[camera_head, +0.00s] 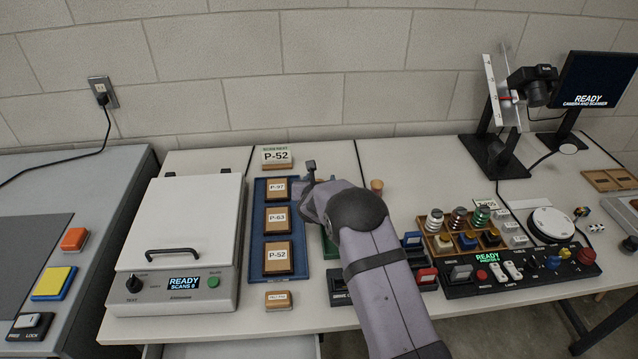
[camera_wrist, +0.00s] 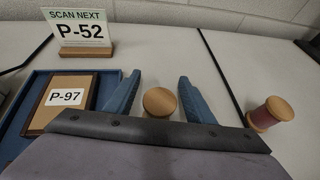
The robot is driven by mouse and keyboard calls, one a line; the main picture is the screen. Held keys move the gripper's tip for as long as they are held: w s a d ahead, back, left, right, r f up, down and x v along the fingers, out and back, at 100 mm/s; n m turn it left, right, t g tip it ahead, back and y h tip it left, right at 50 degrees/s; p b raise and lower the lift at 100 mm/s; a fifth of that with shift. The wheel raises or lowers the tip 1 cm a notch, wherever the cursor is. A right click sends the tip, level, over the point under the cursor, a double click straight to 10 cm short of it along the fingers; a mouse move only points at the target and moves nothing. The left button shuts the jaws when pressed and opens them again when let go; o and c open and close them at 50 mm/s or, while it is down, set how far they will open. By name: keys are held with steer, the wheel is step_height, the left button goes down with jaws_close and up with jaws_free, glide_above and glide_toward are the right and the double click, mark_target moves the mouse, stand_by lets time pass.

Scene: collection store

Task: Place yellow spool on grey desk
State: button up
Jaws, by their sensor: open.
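In the wrist view a round wooden top (camera_wrist: 159,102), seemingly the end of a spool, lies between the two blue fingers of my gripper (camera_wrist: 158,95). Its thread colour is hidden, so I cannot tell if it is the yellow spool. The fingers are open, with a gap on each side of it. In the head view my gripper (camera_head: 312,178) is above the table, right of the blue tray, and hides that spool. The grey desk (camera_head: 75,183) is at the far left in the head view, with a dark mat (camera_head: 30,242) on it.
A spool with reddish thread (camera_wrist: 270,113) stands to the right; its wooden top shows in the head view (camera_head: 376,185). A blue tray (camera_head: 262,238) of labelled boxes and a white scanner (camera_head: 185,225) lie between my gripper and the desk. A P-52 sign (camera_head: 276,156) stands behind.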

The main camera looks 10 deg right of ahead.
steer(key=shift+r, duration=0.2)
steer(key=b+v, duration=0.2)
steer(key=v, duration=1)
steer(key=shift+f, duration=0.1)
